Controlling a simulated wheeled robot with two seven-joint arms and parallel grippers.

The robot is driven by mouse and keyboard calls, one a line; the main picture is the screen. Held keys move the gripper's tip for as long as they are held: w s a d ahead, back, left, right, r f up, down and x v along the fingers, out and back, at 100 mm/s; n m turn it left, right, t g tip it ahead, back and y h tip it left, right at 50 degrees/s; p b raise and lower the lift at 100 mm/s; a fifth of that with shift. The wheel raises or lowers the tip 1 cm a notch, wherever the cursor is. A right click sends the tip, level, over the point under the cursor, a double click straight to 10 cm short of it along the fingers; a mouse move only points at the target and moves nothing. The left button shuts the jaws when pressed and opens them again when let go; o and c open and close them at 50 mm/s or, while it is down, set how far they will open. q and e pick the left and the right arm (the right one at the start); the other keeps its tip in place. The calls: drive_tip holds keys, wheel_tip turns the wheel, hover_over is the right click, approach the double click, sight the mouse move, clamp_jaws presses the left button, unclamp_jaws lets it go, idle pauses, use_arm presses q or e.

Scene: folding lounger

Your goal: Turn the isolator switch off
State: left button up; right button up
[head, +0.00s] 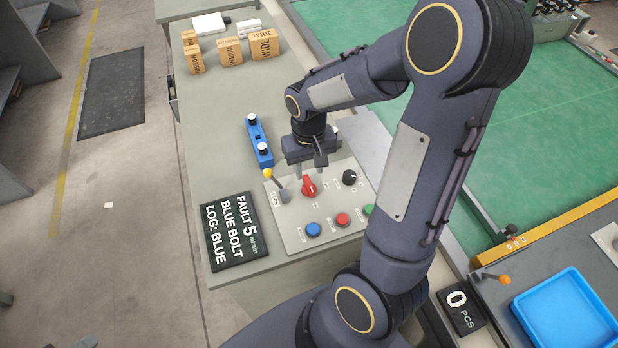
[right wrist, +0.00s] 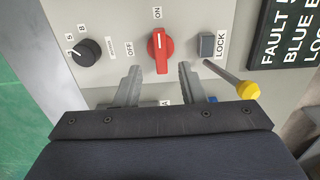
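The isolator switch is a red rotary knob (head: 309,187) on the light grey control panel (head: 290,232). In the right wrist view the knob (right wrist: 160,52) stands lengthwise with its white mark toward the ON label (right wrist: 157,13). The OFF label (right wrist: 130,48) is to its left. My right gripper (head: 311,172) is open above the panel and points down at the knob. In the right wrist view its fingertips (right wrist: 160,68) lie on either side of the knob's lower end, with gaps; I cannot tell their exact height. My left gripper is not in view.
A yellow-tipped lever (head: 269,175) by the LOCK label stands left of the knob, close to a finger. A black selector (head: 350,177) is to the right. Blue (head: 313,229) and red (head: 342,220) buttons lie in front. A black fault sign (head: 234,232) stands left.

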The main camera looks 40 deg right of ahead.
sight(309, 183)
wheel_tip(309, 183, down, 5)
drive_tip(key=shift+s+f, duration=0.1)
drive_tip(key=shift+f, duration=0.05)
clamp_jaws()
idle(0.4)
